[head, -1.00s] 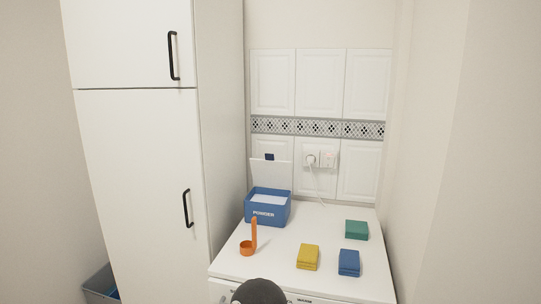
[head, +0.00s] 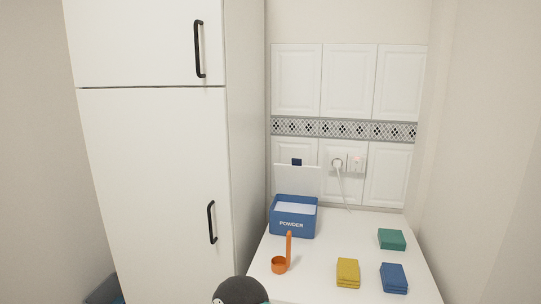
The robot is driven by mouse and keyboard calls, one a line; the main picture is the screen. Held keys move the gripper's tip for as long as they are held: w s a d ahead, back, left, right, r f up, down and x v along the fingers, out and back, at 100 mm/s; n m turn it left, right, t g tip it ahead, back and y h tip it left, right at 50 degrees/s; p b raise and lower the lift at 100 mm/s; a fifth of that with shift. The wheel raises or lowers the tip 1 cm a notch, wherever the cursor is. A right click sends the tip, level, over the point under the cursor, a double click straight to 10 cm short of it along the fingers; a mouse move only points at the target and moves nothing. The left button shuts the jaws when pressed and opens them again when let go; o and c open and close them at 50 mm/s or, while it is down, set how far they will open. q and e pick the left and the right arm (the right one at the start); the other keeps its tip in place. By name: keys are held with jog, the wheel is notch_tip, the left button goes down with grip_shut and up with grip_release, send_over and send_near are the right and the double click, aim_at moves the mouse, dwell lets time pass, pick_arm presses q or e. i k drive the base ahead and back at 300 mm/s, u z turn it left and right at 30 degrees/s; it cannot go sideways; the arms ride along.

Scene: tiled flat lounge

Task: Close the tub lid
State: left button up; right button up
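The blue powder tub (head: 293,222) stands at the back left of the white worktop, close to the tall cupboard. Its white lid (head: 298,180) is open and stands upright at the tub's back, with a dark blue tab at its top edge. White powder shows inside the tub. Neither of my grippers is in the head view.
An orange scoop (head: 279,265) stands in front of the tub, handle up. Yellow (head: 347,272), blue (head: 393,277) and green (head: 391,239) folded cloths lie to the right. A plug and cable (head: 340,180) hang on the tiled wall behind. A tall white cupboard (head: 160,180) stands left.

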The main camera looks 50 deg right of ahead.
aim_at(296, 178)
jog(key=u, duration=0.2)
jog(key=i, duration=1)
jog(key=z, duration=2.3)
jog(key=k, duration=0.85)
jog(key=z, duration=0.2)
jog(key=i, duration=0.85)
jog(key=u, duration=0.1)
